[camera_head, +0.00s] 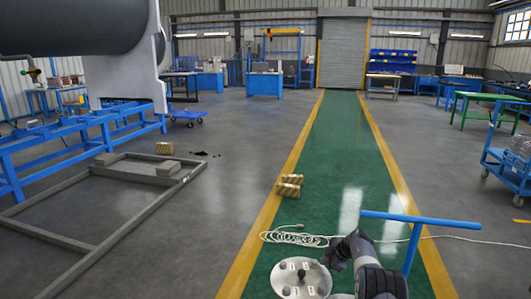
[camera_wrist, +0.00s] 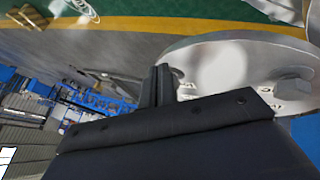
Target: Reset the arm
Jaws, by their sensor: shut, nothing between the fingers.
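My arm (camera_head: 370,265) rises from the bottom edge of the head view, right of centre, with its dark joints bent. My gripper is at its left end, small and dark in the head view (camera_head: 333,258). In the wrist view the two dark fingers (camera_wrist: 157,85) lie together with nothing between them. A round, shiny metal plate (camera_head: 287,284) with small fittings on it lies just left of and below my gripper in the head view. A round grey metal surface (camera_wrist: 215,68) fills the upper right of the wrist view, beside the fingers. I cannot tell whether they touch.
A blue T-shaped bar (camera_head: 420,219) stands right of my arm. A coiled white cable (camera_head: 290,238) lies behind the plate. Brownish blocks (camera_head: 290,186) sit on the green lane (camera_head: 335,140). A grey floor frame (camera_head: 130,243) lies left. The lane ahead is otherwise clear.

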